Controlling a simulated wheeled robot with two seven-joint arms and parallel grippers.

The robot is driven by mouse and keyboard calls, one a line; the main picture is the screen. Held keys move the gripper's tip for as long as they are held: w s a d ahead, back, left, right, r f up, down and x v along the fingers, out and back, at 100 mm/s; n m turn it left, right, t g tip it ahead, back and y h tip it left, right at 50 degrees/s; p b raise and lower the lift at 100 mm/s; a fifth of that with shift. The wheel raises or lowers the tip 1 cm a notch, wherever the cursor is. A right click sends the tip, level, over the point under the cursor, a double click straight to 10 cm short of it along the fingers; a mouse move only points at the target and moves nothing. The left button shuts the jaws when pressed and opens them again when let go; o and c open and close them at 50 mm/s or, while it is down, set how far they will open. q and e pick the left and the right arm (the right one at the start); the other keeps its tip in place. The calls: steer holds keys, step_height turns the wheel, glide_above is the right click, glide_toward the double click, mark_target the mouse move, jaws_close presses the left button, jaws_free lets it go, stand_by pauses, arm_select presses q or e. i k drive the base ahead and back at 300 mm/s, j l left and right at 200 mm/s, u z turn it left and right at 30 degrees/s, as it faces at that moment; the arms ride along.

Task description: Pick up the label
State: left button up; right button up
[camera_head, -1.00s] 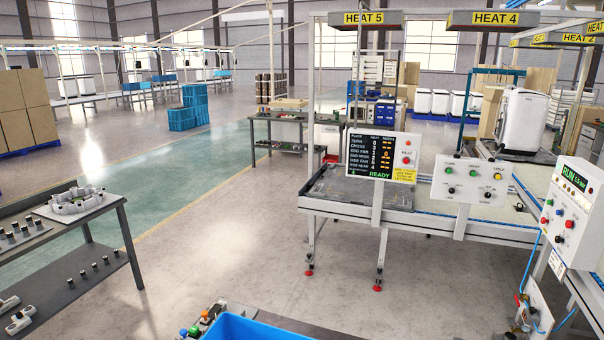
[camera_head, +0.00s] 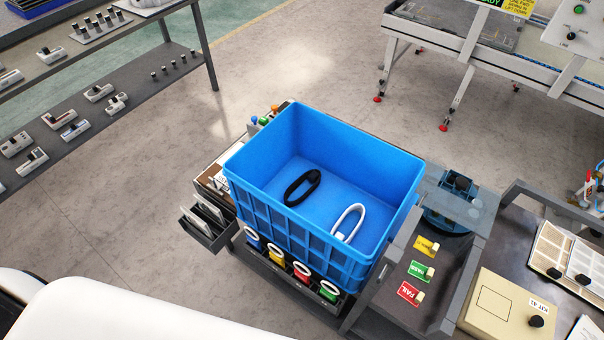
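Three small tags stand in a dark tray right of the blue crate: a yellow label (camera_head: 426,246), a green label (camera_head: 421,271) that seems to read PASS, and a red label (camera_head: 410,292) reading FAIL. Each has a small pale knob. A white label (camera_head: 538,304) with black print lies on a beige box (camera_head: 500,312) at the lower right. The frames do not show which label is meant. Neither of my grippers is in view.
A dark shelf (camera_head: 100,120) with parts stands left. Open floor (camera_head: 290,65) lies behind.

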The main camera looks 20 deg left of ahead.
mark_target(413, 296)
steer(key=z, duration=0.9)
steer(key=u, duration=1.25)
steer(key=z, duration=1.25)
